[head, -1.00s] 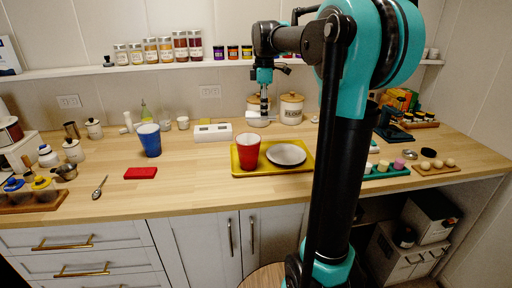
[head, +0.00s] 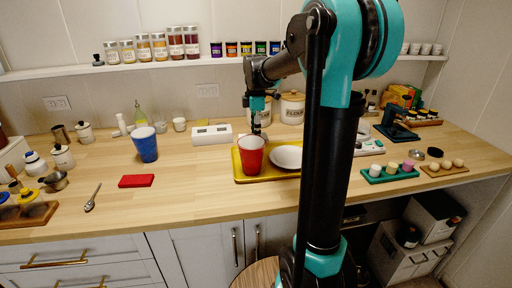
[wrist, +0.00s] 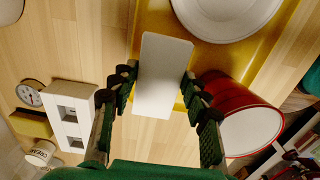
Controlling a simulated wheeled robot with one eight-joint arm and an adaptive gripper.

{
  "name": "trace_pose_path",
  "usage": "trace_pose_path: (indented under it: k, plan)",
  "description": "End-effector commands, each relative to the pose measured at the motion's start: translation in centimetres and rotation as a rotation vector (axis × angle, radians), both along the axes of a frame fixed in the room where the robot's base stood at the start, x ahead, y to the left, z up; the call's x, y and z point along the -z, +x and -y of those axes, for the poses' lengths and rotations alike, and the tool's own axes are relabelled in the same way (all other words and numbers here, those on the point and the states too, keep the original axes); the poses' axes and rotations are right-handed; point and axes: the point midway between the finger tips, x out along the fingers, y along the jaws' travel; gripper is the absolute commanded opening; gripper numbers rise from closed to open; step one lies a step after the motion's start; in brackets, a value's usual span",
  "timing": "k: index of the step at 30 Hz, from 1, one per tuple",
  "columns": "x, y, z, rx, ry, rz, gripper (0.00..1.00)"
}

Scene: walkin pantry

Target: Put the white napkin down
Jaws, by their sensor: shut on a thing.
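My gripper (wrist: 160,86) is shut on the white napkin (wrist: 163,58), a flat white rectangle standing out between its fingers in the wrist view. Below the napkin are the edge of the yellow tray (wrist: 146,22) and the wooden counter; I cannot tell whether it touches them. In the head view my gripper (head: 257,127) is just behind the red cup (head: 251,160), and the napkin is not clearly visible there. The red cup (wrist: 240,108) is right of the fingers in the wrist view. A white plate (head: 287,157) lies on the tray (head: 245,178).
A white two-slot box (head: 211,134) stands left of my gripper. A blue cup (head: 145,145) and a flat red block (head: 136,181) are farther left. Lidded canisters (head: 292,107) stand behind. The counter in front of the white box is clear.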

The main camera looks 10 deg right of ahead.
Motion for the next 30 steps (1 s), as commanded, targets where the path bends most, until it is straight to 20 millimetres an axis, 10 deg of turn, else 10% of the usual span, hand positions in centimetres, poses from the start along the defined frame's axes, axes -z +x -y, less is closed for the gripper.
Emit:
trace_pose_path:
  k: [15,28,30]
  plan:
    - [5.7,0.0,0.0,0.000,0.000,0.000,0.35]
    - [6.3,0.0,0.0,0.000,0.000,0.000,0.35]
    - [6.2,0.0,0.0,0.000,0.000,0.000,0.55]
